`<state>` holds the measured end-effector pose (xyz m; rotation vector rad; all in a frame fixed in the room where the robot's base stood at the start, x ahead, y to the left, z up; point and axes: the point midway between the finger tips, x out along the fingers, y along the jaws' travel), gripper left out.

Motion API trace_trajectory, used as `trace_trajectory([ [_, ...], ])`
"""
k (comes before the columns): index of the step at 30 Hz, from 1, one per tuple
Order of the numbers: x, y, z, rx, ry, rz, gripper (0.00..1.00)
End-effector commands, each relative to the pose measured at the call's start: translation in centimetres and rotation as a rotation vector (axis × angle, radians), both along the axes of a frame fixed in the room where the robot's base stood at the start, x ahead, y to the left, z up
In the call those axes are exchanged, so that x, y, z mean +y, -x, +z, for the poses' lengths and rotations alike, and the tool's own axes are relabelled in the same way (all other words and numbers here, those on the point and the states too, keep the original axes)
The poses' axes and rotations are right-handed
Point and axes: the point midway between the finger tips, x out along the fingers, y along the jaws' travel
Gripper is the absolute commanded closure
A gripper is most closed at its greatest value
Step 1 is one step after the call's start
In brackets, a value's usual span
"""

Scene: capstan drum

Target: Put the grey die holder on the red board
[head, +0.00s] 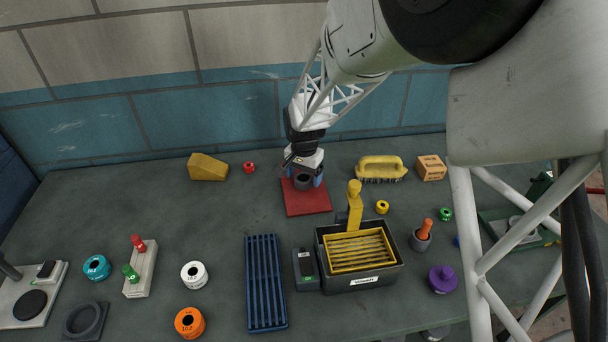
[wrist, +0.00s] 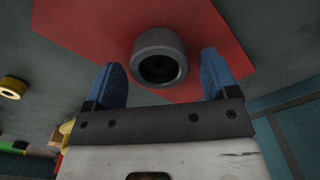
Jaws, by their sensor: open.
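The grey die holder (head: 303,181) is a short dark grey ring on the red board (head: 308,203), towards the board's back part. In the wrist view the die holder (wrist: 159,57) shows its round bore, with the red board (wrist: 95,22) behind it. My gripper (head: 303,179) is over the back of the board. Its blue fingers (wrist: 164,75) are open, one to each side of the die holder, with gaps visible between fingers and holder. The exact contact between the holder's underside and the board is hard to tell.
A yellow wedge (head: 207,167) and a small red ring (head: 249,167) lie left of the board. A yellow brush (head: 381,168) and a wooden block (head: 431,168) lie right. A black tub with a yellow grate (head: 360,251) stands in front.

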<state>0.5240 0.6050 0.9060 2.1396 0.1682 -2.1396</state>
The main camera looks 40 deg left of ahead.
Motion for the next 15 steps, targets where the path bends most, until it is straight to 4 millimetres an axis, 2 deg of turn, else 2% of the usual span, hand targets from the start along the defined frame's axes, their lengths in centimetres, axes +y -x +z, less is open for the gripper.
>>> trace_trajectory([
  [8, 0.0, 0.0, 1.3, -0.001, -0.001, 0.0, 0.2],
  [15, 0.0, 0.0, 4.4, -0.002, -0.001, 0.0, 0.2],
])
